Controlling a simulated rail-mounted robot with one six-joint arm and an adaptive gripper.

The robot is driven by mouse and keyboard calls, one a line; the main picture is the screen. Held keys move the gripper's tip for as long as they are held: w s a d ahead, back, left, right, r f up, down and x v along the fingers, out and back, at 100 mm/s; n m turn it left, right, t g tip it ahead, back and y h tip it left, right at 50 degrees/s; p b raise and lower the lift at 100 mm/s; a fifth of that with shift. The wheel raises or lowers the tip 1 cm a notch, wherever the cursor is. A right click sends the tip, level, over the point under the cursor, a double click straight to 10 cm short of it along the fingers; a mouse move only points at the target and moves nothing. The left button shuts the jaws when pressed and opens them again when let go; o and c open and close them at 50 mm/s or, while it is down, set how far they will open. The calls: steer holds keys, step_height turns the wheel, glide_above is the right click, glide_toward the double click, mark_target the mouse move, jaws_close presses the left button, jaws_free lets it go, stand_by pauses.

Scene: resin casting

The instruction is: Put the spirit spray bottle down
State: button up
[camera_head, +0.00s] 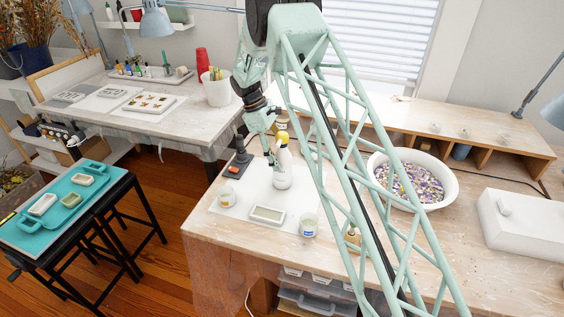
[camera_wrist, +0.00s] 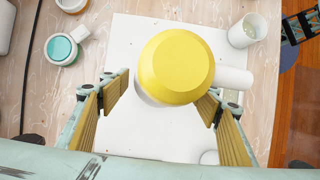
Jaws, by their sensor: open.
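The spirit spray bottle (camera_head: 282,173) is white and stands upright on a white sheet (camera_head: 247,193) on the wooden bench. In the wrist view its yellow top (camera_wrist: 176,66) fills the middle, with a white part sticking out to the right. My gripper (camera_head: 273,154) is at the bottle's upper part. In the wrist view my gripper (camera_wrist: 162,98) is open, with one padded finger on each side of the bottle and a visible gap at least on the left. The bottle's base is hidden from above by its yellow top.
A shallow white mould (camera_head: 267,214), a small cup (camera_head: 227,197) and a jar (camera_head: 308,226) stand near the sheet's front. A dark stand (camera_head: 238,162) is to the left. A white bowl of coloured bits (camera_head: 448,188) and a white box (camera_head: 520,222) are to the right.

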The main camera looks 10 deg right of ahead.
steer(key=p+v, duration=0.1)
steer(key=v, duration=0.8)
steer(key=shift+r, duration=0.2)
stand_by(0.5)
steer(key=shift+r, duration=0.15)
